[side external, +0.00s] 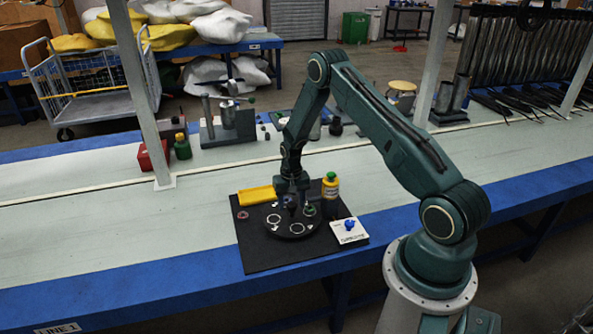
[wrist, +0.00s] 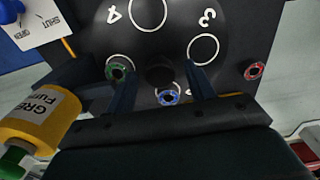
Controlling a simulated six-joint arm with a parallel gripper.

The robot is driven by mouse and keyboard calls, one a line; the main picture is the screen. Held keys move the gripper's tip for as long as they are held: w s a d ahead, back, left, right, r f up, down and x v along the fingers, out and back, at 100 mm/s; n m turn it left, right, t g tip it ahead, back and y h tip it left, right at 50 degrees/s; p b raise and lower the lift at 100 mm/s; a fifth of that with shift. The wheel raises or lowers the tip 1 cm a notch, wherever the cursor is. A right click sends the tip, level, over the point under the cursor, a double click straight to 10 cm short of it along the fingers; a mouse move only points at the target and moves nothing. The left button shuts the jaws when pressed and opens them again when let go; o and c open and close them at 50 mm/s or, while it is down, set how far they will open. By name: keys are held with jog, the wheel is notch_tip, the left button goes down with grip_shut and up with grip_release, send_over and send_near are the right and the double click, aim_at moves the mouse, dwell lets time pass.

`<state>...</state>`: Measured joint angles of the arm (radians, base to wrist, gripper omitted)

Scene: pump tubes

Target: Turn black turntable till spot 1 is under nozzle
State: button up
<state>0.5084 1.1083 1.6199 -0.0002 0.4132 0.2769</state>
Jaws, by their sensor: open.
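The black turntable (side external: 290,232) lies on a black mat and carries white circles. In the wrist view, the turntable (wrist: 178,25) shows numbers 4 and 3 beside two circles; I cannot make out spot 1. My gripper (side external: 292,192) is low over the turntable's far part, pointing down. In the wrist view, my gripper (wrist: 161,85) has its fingers apart, one each side of a dark round part (wrist: 160,73) near the turntable's middle. I cannot tell whether they touch it. A green ring (wrist: 119,70) shows by the left finger and a blue ring (wrist: 168,97) between the fingers. I cannot pick out the nozzle.
A yellow bottle with a green cap (side external: 330,190) stands close right of my gripper. A white card with a blue knob (side external: 350,230) is at the mat's right. A yellow tray (side external: 256,195) lies behind left. A red ring (side external: 243,214) lies left of the turntable.

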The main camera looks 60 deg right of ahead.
jog(key=shift+r, duration=0.1)
notch_tip(320, 180, up, 14)
dwell(0.7)
notch_tip(320, 180, up, 12)
jog(key=n+t, duration=0.1)
jog(key=n, duration=0.1)
send_over(291, 205)
jog(key=a, duration=0.6)
jog(key=s+a+r+n+t, duration=0.2)
jog(key=s+a+r, duration=0.45)
jog(key=r, duration=0.35)
jog(key=s+a+r+n+t, duration=0.1)
jog(key=s+a+r+n, duration=0.1)
jog(key=s+a, duration=0.3)
jog(key=s+a+r+n+t, duration=0.1)
jog(key=s+a+r+n, duration=0.2)
jog(key=s, duration=1)
jog(key=a+r, duration=0.1)
jog(key=a, duration=0.2)
jog(key=shift+s+t, duration=0.3)
jog(key=shift+s, duration=0.1)
